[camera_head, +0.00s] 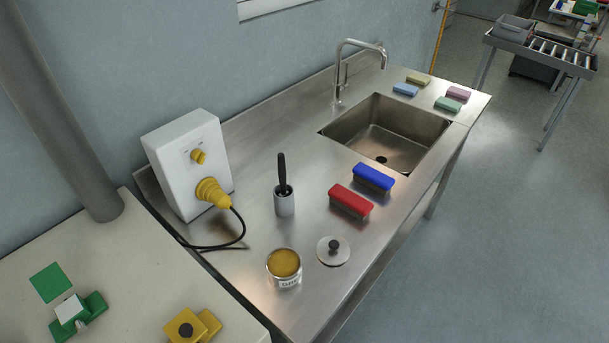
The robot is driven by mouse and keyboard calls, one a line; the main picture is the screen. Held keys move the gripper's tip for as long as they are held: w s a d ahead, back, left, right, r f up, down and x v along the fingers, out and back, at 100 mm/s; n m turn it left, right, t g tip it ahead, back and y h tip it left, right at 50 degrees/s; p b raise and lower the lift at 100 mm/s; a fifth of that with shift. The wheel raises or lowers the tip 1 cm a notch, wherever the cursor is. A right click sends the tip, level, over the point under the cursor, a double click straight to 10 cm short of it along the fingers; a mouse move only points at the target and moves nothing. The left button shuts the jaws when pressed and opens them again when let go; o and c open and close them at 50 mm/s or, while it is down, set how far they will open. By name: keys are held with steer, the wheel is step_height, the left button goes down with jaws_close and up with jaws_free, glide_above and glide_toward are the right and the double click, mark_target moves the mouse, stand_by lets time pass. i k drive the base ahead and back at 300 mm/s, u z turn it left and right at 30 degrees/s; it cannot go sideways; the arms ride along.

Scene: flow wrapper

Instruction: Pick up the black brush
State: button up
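The black brush (282,172) stands upright in a small grey metal cup (284,204) on the steel sink counter. Its black handle points up and is clear of other things. Its lower end is hidden inside the cup. My gripper is not in view, so its state and its distance from the brush do not show.
A white box with a yellow plug (212,192) and black cable stands left of the cup. An open tin (284,268) and round lid (333,251) lie in front. Red (350,200) and blue (373,177) brushes lie right, near the sink (385,137).

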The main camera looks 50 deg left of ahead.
mark_target(282, 170)
steer(key=i, duration=2.35)
steer(key=u, duration=2.8)
